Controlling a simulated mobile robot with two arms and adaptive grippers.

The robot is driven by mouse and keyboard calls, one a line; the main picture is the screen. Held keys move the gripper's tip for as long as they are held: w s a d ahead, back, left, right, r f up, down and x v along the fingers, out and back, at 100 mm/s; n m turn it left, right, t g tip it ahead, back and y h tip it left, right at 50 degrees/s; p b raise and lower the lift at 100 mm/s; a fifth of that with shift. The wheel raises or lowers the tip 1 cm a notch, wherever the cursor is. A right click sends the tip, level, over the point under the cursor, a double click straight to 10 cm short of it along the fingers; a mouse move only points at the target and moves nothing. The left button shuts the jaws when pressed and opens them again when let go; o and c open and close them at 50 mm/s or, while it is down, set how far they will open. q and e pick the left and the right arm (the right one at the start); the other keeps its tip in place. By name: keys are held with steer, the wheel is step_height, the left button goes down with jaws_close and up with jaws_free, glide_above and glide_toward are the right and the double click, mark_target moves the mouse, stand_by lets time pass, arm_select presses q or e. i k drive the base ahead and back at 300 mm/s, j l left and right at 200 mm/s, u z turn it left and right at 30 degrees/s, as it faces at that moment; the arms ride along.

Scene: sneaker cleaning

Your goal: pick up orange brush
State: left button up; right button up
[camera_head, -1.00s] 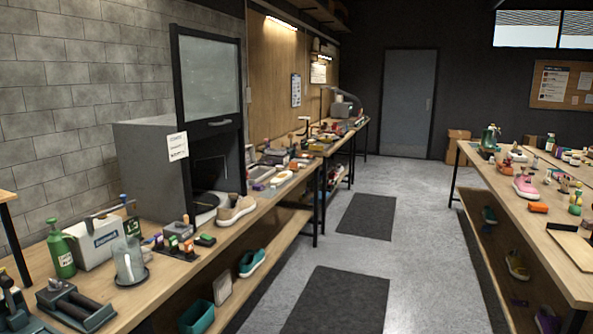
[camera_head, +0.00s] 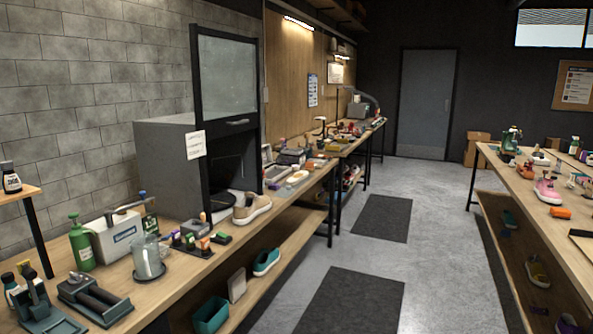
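An orange object (camera_head: 560,212) lies on the right workbench near a pink sneaker (camera_head: 547,190). It is small, and I cannot tell whether it is the orange brush. Small items with orange parts also stand in a dark holder (camera_head: 190,243) on the left workbench, too small to identify as brushes. Neither of my grippers is in view.
The left workbench (camera_head: 185,275) carries a green spray bottle (camera_head: 81,243), a clear jug (camera_head: 148,258), a beige sneaker (camera_head: 252,208) and a grey cabinet (camera_head: 165,165). The aisle floor with dark mats (camera_head: 355,300) is clear between it and the right workbench (camera_head: 520,190).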

mark_target(309, 168)
steer(key=i+l+z, duration=0.15)
steer(key=i, duration=0.2)
steer(key=i+l+z, duration=0.2)
steer(key=i, duration=0.15)
steer(key=i+z, duration=0.3)
steer(key=i, duration=1.65)
steer(key=i+u, duration=0.2)
steer(key=i, duration=0.3)
steer(key=i+l+u, duration=0.2)
steer(key=i, duration=0.25)
steer(key=i+l+u, duration=0.2)
steer(key=i, duration=0.3)
steer(key=i+l+u, duration=0.2)
steer(key=i, duration=0.25)
